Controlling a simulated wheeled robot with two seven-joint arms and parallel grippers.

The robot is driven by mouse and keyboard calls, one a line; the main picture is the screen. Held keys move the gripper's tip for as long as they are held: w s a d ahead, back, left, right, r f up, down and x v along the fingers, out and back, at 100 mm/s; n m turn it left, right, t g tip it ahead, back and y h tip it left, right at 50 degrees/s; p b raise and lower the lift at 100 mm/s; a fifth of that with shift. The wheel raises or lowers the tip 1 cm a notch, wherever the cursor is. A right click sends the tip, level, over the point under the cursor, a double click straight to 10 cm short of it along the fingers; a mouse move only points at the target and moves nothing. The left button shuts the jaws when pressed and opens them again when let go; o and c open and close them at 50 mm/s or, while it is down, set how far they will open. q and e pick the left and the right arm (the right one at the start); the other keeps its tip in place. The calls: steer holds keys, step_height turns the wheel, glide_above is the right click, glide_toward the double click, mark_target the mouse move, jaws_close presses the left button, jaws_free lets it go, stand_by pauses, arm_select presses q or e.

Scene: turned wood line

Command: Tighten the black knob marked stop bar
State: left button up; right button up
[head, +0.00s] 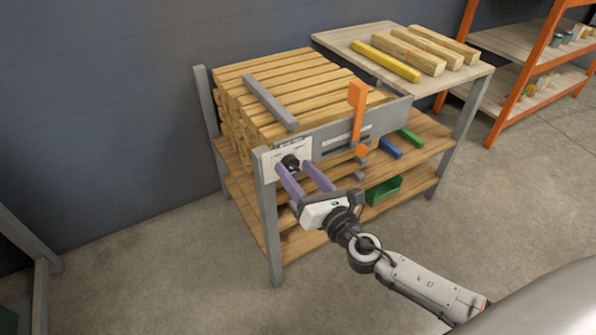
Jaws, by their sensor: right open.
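The black knob (291,162) sits on a white label plate (272,166) at the front left corner of the wooden rack. The plate's printing is too small to read. My right gripper (296,166) reaches up to the knob from below right, its two purple fingers open. The left finger's tip is just below the knob and the right finger's tip is to its right. I cannot tell whether either finger touches the knob. A grey bar (270,103) lies across the stacked wood strips. My left gripper is not in view.
An orange lever (357,110) stands on the grey front rail (390,114), right of the knob. A green bin (384,190) and blue and green blocks rest on the shelves below. A side table (340,38) holds several wood pieces. Floor at front left is clear.

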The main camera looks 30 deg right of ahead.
steer(key=c, duration=1.1)
steer(key=shift+o, duration=0.3)
